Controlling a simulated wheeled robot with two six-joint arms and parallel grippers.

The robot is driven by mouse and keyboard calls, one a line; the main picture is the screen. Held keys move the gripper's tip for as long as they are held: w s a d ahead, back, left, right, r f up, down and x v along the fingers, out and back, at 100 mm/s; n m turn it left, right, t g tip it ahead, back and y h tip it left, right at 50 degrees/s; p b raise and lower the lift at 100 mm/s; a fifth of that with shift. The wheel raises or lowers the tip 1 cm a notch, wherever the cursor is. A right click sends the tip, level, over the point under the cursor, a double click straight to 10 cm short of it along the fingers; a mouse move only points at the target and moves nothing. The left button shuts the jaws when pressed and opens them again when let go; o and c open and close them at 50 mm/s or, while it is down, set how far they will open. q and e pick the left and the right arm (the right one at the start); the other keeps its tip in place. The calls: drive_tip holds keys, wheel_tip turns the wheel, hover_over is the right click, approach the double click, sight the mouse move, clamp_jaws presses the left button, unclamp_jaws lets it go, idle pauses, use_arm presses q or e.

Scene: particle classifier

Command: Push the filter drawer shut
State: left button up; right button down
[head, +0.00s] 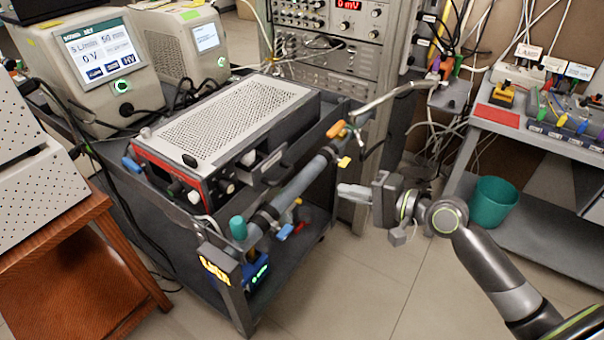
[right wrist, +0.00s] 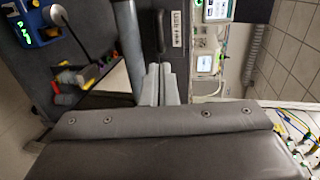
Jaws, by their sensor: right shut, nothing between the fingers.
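The filter drawer (head: 268,172) appears as a dark grey front with a handle on the right side of the perforated-top device (head: 230,115) on the cart. It seems to stick out a little; how far I cannot tell. In the right wrist view, a dark panel with a white label, likely the drawer front (right wrist: 151,22), lies just beyond my fingertips. My right gripper (head: 346,193) is shut and empty, pointing left toward the cart. Its closed fingers show in the right wrist view (right wrist: 160,72). In the head view it is clear of the drawer, to its right. My left gripper is not in view.
A grey pipe (head: 298,183) with an orange-handled valve (head: 338,129) runs along the cart's near right side, between my right gripper and the drawer. A teal bin (head: 492,203) stands right of my arm. The floor (head: 370,280) before the cart is clear.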

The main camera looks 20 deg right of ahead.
approach(272, 167)
drive_tip(key=shift+w+a+f, duration=0.4)
drive_tip(key=shift+w+f, duration=0.1)
drive_tip(key=shift+f, duration=0.1)
drive_tip(key=shift+w+a+f, duration=0.35)
drive_tip(key=shift+w+f, duration=0.1)
drive_tip(key=shift+f, duration=0.15)
drive_tip(key=x, duration=0.2)
drive_tip(key=r+p+x, duration=0.1)
drive_tip(key=x, duration=0.2)
drive_tip(key=shift+w+a, duration=0.2)
drive_tip(key=shift+w, duration=0.05)
drive_tip(key=shift+r, duration=0.3)
